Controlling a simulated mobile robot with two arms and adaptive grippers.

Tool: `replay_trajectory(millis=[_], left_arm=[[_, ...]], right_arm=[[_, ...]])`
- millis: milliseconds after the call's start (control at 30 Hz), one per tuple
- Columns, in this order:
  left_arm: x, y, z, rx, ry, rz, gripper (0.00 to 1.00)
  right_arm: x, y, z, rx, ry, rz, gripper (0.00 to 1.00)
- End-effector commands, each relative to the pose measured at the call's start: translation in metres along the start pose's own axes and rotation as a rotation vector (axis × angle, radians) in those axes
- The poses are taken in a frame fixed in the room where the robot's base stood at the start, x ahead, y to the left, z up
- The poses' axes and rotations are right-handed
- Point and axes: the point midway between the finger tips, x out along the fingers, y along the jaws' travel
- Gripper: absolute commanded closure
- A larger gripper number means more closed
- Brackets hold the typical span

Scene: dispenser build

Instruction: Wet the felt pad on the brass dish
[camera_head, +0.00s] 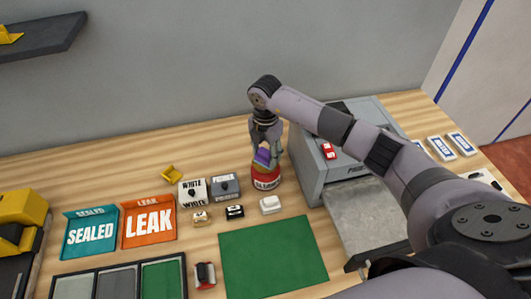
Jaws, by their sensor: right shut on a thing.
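My right gripper (264,146) points down over the table, a little left of the grey machine. It is shut on a small purple piece (263,157). Directly below is a red container with a white label (267,180), standing on the wooden table. I cannot tell whether the purple piece is part of this container or a separate thing. I cannot make out a brass dish or a felt pad for certain. A small yellow piece (171,175) lies further left on the table. My left gripper is not in view.
The grey machine (312,170) stands right of the container. A white-labelled box (192,192) and grey box (224,187) stand to the left. A green mat (273,257) lies in front. SEALED (91,233) and LEAK (149,223) trays are at left.

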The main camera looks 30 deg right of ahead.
Motion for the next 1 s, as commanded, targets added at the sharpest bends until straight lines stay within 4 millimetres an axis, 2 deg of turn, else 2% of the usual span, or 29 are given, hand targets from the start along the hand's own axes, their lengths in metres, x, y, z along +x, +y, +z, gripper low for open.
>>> replay_trajectory(millis=[733, 1000], left_arm=[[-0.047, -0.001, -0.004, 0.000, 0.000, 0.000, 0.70], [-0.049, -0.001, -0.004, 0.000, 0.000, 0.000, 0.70]], right_arm=[[-0.062, 0.000, 0.000, 0.000, -0.001, 0.000, 0.78], [-0.067, 0.000, 0.000, 0.000, 0.000, 0.000, 0.78]])
